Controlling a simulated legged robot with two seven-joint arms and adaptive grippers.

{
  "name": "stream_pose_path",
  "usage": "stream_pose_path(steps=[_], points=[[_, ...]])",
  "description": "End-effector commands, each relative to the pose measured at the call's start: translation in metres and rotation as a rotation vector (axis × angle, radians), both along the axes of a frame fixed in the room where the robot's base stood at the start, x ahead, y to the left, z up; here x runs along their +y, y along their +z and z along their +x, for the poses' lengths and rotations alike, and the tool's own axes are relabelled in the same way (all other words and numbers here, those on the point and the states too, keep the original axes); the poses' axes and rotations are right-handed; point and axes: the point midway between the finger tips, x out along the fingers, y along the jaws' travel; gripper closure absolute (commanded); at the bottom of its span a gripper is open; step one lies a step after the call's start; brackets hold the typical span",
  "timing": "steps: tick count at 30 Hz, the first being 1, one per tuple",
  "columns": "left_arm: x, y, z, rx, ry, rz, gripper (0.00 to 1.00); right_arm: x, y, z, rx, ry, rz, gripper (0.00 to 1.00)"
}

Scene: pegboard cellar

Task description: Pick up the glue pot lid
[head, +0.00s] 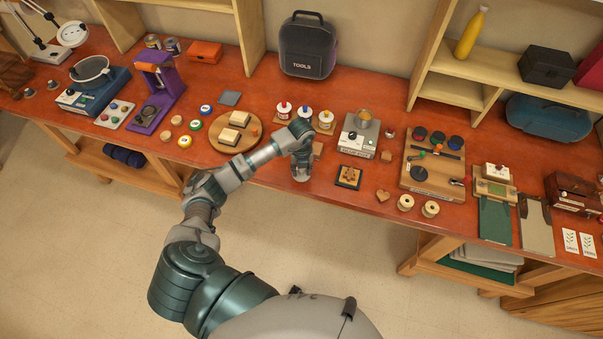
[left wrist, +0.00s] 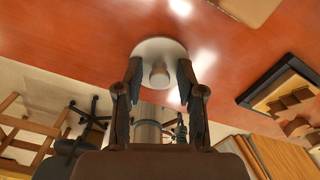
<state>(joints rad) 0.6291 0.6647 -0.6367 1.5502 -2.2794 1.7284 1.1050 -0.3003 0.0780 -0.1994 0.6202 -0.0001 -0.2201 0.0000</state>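The glue pot lid is a pale round disc with a small knob. In the left wrist view the lid (left wrist: 150,47) lies on the red-brown bench top, its knob between my fingers. In the head view it is largely hidden by my left gripper (head: 301,172), which points down at the bench. In the left wrist view my left gripper (left wrist: 159,75) is open, with its two fingertips on either side of the knob and gaps showing between. A pot (head: 364,117) sits on a grey labelled unit (head: 357,146) to the right. My right gripper is not in view.
A dark-framed square piece (head: 348,177) lies right of the gripper; it also shows in the left wrist view (left wrist: 285,88). A round wooden board (head: 222,143) with blocks is to the left. The bench's front edge is close.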

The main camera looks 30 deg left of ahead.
Motion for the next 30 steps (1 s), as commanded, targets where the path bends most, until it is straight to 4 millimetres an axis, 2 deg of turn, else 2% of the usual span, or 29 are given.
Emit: stream_pose_path(steps=[1, 16, 17, 20, 26, 30], points=[[0.000, -0.005, -0.003, 0.009, -0.001, 0.002, 0.77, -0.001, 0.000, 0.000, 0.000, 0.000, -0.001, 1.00], [-0.001, -0.006, -0.004, 0.015, -0.002, 0.002, 0.80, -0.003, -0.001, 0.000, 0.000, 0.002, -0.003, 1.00], [-0.001, -0.005, -0.004, 0.015, -0.002, 0.002, 0.81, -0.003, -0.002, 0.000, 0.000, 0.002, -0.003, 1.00], [-0.001, 0.002, -0.004, 0.013, -0.003, 0.003, 1.00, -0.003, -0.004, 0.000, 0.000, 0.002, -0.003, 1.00], [0.000, 0.029, -0.002, 0.007, -0.001, 0.003, 1.00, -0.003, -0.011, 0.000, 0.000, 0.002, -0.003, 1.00], [-0.018, 0.033, -0.022, 0.006, -0.007, 0.002, 1.00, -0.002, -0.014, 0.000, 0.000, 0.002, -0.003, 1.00]])
